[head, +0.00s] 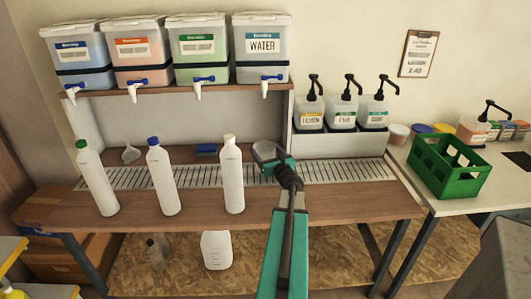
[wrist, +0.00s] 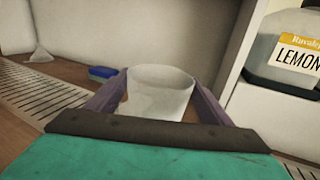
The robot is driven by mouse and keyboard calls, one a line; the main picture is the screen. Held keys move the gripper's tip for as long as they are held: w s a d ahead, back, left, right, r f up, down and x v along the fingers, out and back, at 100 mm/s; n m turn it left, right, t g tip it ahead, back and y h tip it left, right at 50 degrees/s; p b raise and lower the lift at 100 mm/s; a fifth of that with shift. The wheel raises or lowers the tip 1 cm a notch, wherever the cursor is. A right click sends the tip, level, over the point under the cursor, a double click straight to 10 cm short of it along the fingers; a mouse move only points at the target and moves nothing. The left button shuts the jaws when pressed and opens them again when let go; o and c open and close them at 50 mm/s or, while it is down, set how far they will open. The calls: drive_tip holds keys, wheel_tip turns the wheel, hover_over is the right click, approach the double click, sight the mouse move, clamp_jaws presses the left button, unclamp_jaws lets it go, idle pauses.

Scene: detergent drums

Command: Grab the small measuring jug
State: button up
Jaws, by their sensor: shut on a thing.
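The small measuring jug (wrist: 159,92) is a pale translucent cup between the two purple-grey fingers of my gripper (wrist: 157,100) in the wrist view. My gripper is shut on it, one finger on each side. In the head view the jug (head: 266,151) shows at the end of my teal arm, by my gripper (head: 277,163), over the back of the wooden bench near the metal drip grate. The jug looks roughly upright. Its lower part is hidden by my gripper, so I cannot tell whether it touches the bench.
Three white bottles (head: 232,175) stand on the bench to the left. A funnel (head: 131,154) and a blue sponge (head: 206,149) lie behind them. Pump dispensers (head: 342,112) stand in a rack to the right, the lemon one close to my gripper. A green crate (head: 448,167) is farther right.

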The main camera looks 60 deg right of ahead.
sight(264, 154)
drive_tip(key=shift+s+a+r+b, duration=0.1)
drive_tip(key=shift+s+a+b, duration=0.05)
drive_tip(key=shift+s+a, duration=0.7)
drive_tip(key=shift+s+a+r+b, duration=0.2)
drive_tip(key=shift+s+a, duration=0.35)
drive_tip(key=shift+a, duration=0.45)
drive_tip(key=shift+s+a+r+b, duration=0.1)
drive_tip(key=shift+s+a+b, duration=0.05)
drive_tip(key=shift+s+a, duration=0.7)
drive_tip(key=shift+s+a+r+p, duration=0.1)
drive_tip(key=shift+s+a+p, duration=0.25)
drive_tip(key=shift+a+p, duration=0.25)
drive_tip(key=shift+s+a+r+p, duration=0.1)
drive_tip(key=shift+s+a+p, duration=0.2)
drive_tip(key=shift+a+p, duration=0.25)
drive_tip(key=shift+s+a+r+p, duration=0.1)
drive_tip(key=shift+s+a+p, duration=0.8)
drive_tip(key=shift+p, duration=3.65)
drive_tip(key=shift+s+a+p, duration=0.5)
drive_tip(key=shift+a+p, duration=0.4)
drive_tip(key=shift+p, duration=0.35)
drive_tip(key=shift+s+a+p, duration=0.15)
drive_tip(key=shift+a+p, duration=0.1)
drive_tip(key=shift+p, duration=0.1)
drive_tip(key=shift+s, duration=0.1)
